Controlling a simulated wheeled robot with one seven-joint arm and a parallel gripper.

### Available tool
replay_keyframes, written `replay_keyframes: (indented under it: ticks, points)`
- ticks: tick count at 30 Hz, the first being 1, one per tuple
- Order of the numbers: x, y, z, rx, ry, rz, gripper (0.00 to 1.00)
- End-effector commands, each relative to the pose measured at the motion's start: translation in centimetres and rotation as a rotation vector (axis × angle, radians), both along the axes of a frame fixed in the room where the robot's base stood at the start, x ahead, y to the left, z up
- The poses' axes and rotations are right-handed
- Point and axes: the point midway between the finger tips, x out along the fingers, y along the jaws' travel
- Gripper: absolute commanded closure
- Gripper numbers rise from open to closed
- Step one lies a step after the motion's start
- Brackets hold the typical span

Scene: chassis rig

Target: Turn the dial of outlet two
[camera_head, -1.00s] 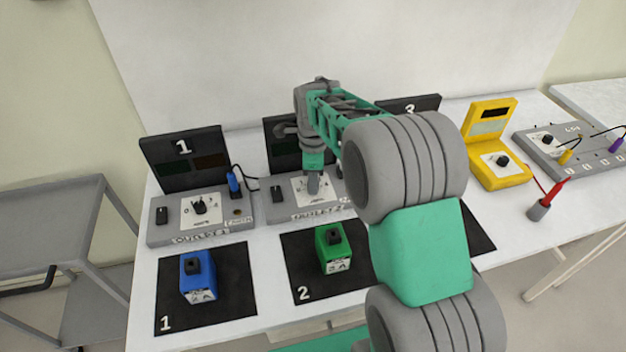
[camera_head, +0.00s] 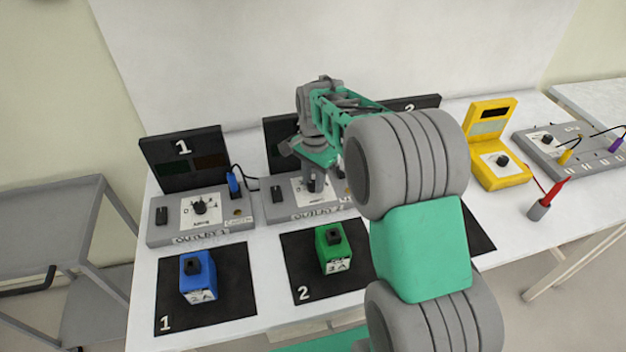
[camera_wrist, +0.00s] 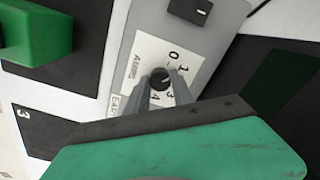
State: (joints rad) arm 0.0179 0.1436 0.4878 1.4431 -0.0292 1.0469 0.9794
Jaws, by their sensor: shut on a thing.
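The outlet two unit (camera_head: 283,215) is a grey box with a dark panel behind it and a white dial plate. Its black round dial (camera_wrist: 160,78) shows in the wrist view on the plate with numbers around it. My gripper (camera_wrist: 160,88) has its two grey fingers on either side of the dial, shut on it. In the head view my gripper (camera_head: 314,185) stands over the outlet two plate and hides most of the dial. The black switch (camera_head: 278,194) of outlet two is left of the plate.
Outlet one (camera_head: 200,222) with its own dial stands to the left. A blue block (camera_head: 198,278) and a green block (camera_head: 333,250) sit on black mats in front. A yellow meter (camera_head: 497,150) and a red probe (camera_head: 546,199) are at the right. My arm hides the area around outlet three.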

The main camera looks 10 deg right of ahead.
Motion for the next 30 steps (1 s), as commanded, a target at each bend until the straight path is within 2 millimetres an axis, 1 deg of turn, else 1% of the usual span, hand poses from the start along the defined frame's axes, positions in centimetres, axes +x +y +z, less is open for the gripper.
replay_keyframes:
  ticks: [6,15,21,30]
  points:
    - [0.07,0.01,0.07,0.0,-0.002,0.195,1.0]
    - [0.1,-0.01,0.06,0.0,-0.002,0.397,1.0]
    - [0.11,-0.01,0.07,0.0,-0.003,0.471,1.0]
    - [0.13,-0.01,0.08,-0.001,-0.003,0.502,1.0]
